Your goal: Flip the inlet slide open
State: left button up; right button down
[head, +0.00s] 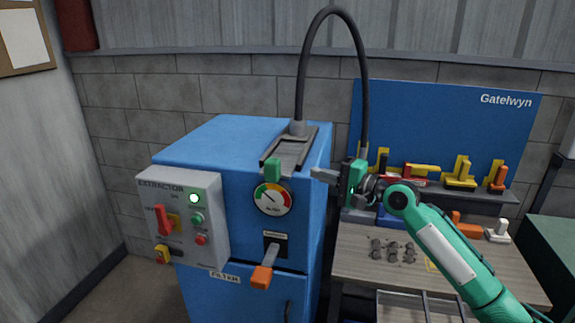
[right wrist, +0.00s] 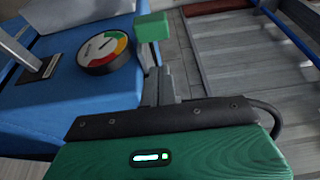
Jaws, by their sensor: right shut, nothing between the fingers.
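A grey slide plate in dark rails (head: 287,150) lies on the top front edge of the blue extractor cabinet (head: 215,140). It looks like the inlet slide, with a green tab (head: 273,170) at its front end above the round gauge. The green tab also shows in the right wrist view (right wrist: 151,27), just beyond the fingertips. My right gripper (head: 318,174) is shut and empty, to the right of the tab and apart from it. Its fingers (right wrist: 160,80) point toward the tab in the right wrist view. My left gripper is out of view.
A black hose (head: 330,15) arches up from behind the slide. A gauge (head: 273,198), an orange-tipped lever (head: 262,276) and a control box (head: 185,220) sit on the cabinet front. A workbench (head: 350,260) with parts and a blue board stands at right.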

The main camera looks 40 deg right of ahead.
aim_at(287, 174)
jog(key=p+x, duration=0.4)
jog(key=x, duration=0.5)
jog(key=shift+r, duration=0.1)
jog(key=shift+w+a+p, duration=0.25)
jog(key=shift+w+p, duration=0.1)
jog(key=shift+w, duration=0.15)
